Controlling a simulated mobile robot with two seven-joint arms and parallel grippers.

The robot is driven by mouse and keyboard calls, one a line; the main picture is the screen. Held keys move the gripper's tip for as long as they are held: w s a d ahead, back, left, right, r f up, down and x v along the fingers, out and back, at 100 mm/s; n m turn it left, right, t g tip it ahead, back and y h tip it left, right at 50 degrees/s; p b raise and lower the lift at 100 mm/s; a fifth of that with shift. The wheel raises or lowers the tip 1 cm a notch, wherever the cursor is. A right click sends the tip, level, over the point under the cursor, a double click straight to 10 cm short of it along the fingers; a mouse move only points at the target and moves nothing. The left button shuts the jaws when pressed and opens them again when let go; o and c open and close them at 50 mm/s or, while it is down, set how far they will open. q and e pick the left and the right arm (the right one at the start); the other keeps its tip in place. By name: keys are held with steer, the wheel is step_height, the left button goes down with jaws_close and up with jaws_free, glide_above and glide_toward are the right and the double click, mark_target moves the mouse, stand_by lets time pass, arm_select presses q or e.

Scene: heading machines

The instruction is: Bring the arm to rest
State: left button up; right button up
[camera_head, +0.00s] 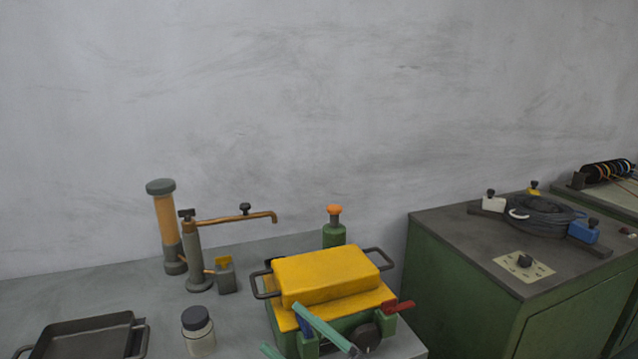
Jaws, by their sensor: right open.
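My right gripper (282,327) shows at the bottom edge, to the right of centre, as two teal fingers spread apart. It is open, with nothing visible between the fingers. Its fingers overlap the front of a green machine with a yellow top (333,273) and dark side handles. I cannot tell whether they touch it. The rest of the right arm is mostly outside the picture. My left gripper is not in view.
The grey bench (120,283) holds a dark tray (85,338), a lidded jar (198,330), a pump with a copper spout (192,255) and an orange-topped green bottle (334,229). A green cabinet (460,290) stands at right. Open space lies above the bench.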

steer(key=d+f+m+t+h+p, duration=0.1)
steer(key=d+f+m+t+h, duration=0.2)
steer(key=d+f+m+h, duration=0.5)
steer(key=d+f+m+t+h+p, duration=0.1)
steer(key=d+f+m+t+h, duration=0.15)
steer(key=f+m+h, duration=0.5)
steer(key=s+d+f+m+g+h, duration=0.1)
steer(key=s+d+f+m+g, duration=0.1)
steer(key=s+d+f, duration=0.3)
steer(key=s+d+f+m+g+h, duration=0.2)
steer(key=s+d+f+g, duration=0.3)
steer(key=s+f, duration=0.7)
steer(key=shift+s+f+p, duration=0.2)
steer(key=shift+f+p, duration=0.15)
steer(key=shift+f, duration=0.35)
steer(key=shift+c, duration=0.3)
